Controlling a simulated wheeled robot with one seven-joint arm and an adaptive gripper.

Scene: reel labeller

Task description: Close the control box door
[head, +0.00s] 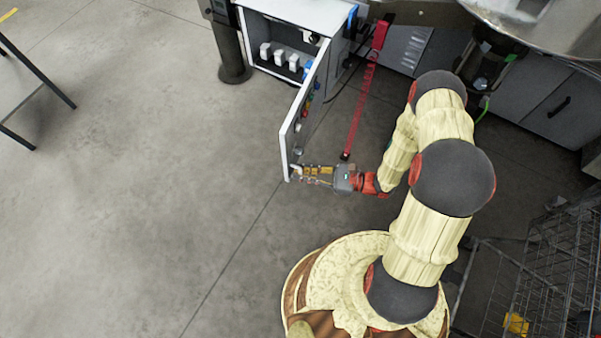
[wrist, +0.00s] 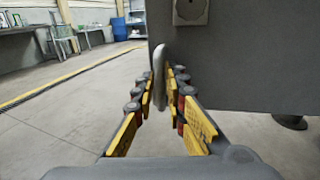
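The control box (head: 262,22) is a white cabinet at the top of the head view, its front uncovered. Its door (head: 291,128) stands wide open, swung out toward me, with coloured buttons on its right face. In the wrist view the door (wrist: 250,65) is a grey panel at the right. A rounded grey handle (wrist: 160,70) stands upright in front of the door's free edge. My gripper (head: 302,173) is at the door's free end. In the wrist view its fingers (wrist: 161,85) lie close on both sides of the handle and appear shut on it.
White components (head: 279,57) show inside the box. A dark post (head: 231,50) stands left of it. A red strip (head: 361,110) runs down right of the door. Wire racks (head: 550,260) stand at lower right. The floor left of the door is clear.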

